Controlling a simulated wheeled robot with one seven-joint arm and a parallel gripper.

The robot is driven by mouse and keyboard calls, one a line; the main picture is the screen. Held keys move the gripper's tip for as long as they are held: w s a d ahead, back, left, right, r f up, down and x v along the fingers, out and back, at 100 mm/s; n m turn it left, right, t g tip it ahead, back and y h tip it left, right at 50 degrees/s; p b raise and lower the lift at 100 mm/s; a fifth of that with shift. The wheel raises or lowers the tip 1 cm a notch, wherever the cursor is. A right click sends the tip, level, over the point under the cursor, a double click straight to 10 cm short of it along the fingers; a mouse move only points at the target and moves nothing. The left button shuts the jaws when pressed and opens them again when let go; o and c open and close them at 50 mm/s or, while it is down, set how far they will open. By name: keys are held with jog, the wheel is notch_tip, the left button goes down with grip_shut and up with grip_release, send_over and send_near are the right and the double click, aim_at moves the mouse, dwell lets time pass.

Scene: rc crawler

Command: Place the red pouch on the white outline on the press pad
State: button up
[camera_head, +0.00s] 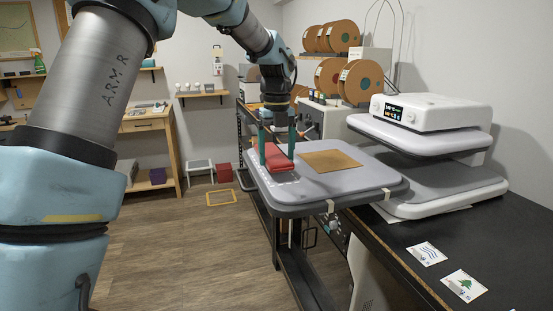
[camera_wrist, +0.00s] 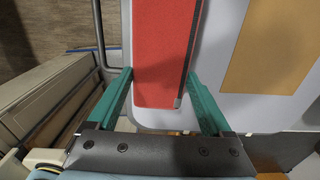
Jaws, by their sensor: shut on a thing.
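The red pouch (camera_head: 280,164) is a flat red rectangle at the left side of the grey press pad (camera_head: 340,204) in the head view. My gripper (camera_head: 277,148) points down over it, with its two teal fingers on either side. In the wrist view the pouch (camera_wrist: 163,50) lies lengthwise between the fingers of my gripper (camera_wrist: 160,76), with a dark strip along its right edge. The pouch is over the pad; I cannot tell whether it touches it.
A tan square sheet (camera_head: 330,160) lies on the pad right of the pouch. The white heat press (camera_head: 430,112) stands to the right. Several filament spools (camera_head: 362,80) are behind. The pad's front is clear.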

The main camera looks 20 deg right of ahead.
jog(key=shift+f, duration=1.1)
jog(key=o, duration=1.1)
jog(key=shift+f, duration=0.1)
jog(key=shift+o, duration=0.2)
notch_tip(320, 180, up, 12)
jog(key=b, duration=0.2)
jog(key=a+f+n, duration=0.5)
jog(key=a+n, duration=0.4)
jog(key=a+f+n, duration=0.4)
jog(key=a+n, duration=0.4)
jog(key=a, duration=0.2)
jog(key=s+a+f+n, duration=0.4)
jog(key=s+a+n, duration=0.1)
jog(key=a+n, duration=0.4)
jog(key=s+a+f+n+t, duration=0.1)
jog(key=s+a+f+n, duration=0.4)
jog(key=a+n, duration=0.3)
jog(key=shift+s+a+f+n+t, duration=0.3)
jog(key=shift+s+n, duration=0.2)
jog(key=shift+n, duration=0.7)
